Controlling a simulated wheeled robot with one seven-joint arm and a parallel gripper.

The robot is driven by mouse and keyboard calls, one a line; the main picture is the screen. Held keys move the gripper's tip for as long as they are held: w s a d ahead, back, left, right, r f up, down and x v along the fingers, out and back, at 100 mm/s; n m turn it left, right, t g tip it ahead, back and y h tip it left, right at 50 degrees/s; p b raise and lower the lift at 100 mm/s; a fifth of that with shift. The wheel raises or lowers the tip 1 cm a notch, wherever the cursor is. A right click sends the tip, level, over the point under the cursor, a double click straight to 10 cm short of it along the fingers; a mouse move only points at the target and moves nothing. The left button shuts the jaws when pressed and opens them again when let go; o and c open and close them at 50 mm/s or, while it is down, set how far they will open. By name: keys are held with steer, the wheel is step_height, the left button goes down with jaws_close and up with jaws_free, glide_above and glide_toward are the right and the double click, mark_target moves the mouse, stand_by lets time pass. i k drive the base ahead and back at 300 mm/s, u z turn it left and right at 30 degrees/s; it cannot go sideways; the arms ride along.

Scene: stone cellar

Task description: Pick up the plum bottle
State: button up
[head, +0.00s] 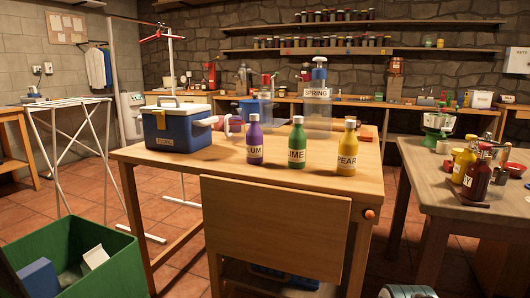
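The plum bottle (254,145) stands upright on the wooden table (215,172) in the head view. It is purple with a pale cap and a white label, on which "LUM" can be read. It is the leftmost of three similar bottles. The green lime bottle (298,146) stands to its right, with a gap between them. The yellow pear bottle (347,150) stands farther right. My gripper cannot be made out in this view.
A blue cooler (178,131) with a white lid stands left of the plum bottle. A clear "SPRING" dispenser (318,93) stands behind the bottles. A green bin (85,262) stands front left; another table (440,180) is at right.

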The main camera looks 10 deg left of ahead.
mark_target(254, 134)
steer(key=k, duration=0.65)
steer(key=u, duration=0.85)
steer(key=i, duration=0.65)
steer(key=u, duration=0.45)
steer(key=i, duration=0.65)
steer(key=z, duration=0.2)
